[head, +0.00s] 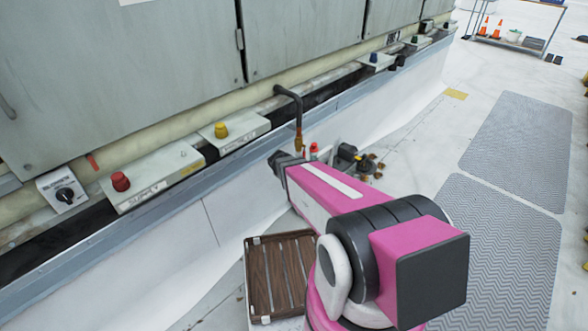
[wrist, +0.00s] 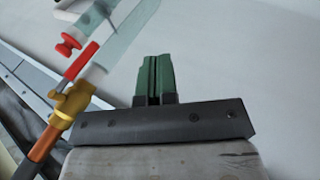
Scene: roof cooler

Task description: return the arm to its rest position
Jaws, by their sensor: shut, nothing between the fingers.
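My pink arm (head: 330,190) stretches forward from the lower right toward the low white wall under the grey cabinets in the head view. Its far end is close to an upright pipe with a copper-coloured lower part (head: 298,140). My gripper (wrist: 153,75) shows in the wrist view as two green fingers pressed together, with nothing between them. A brass valve (wrist: 73,100) with a red handle (wrist: 82,60) stands to the left of the fingers, apart from them. The fingertips cannot be made out in the head view.
Grey cabinets (head: 290,40) line the upper left, with red (head: 120,181) and yellow (head: 221,130) knobs and a black rotary switch (head: 65,195) below. A brown slatted tray (head: 262,280) lies beside my arm. Grey mats (head: 520,140) cover open floor at right. A cart (head: 515,40) stands far off.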

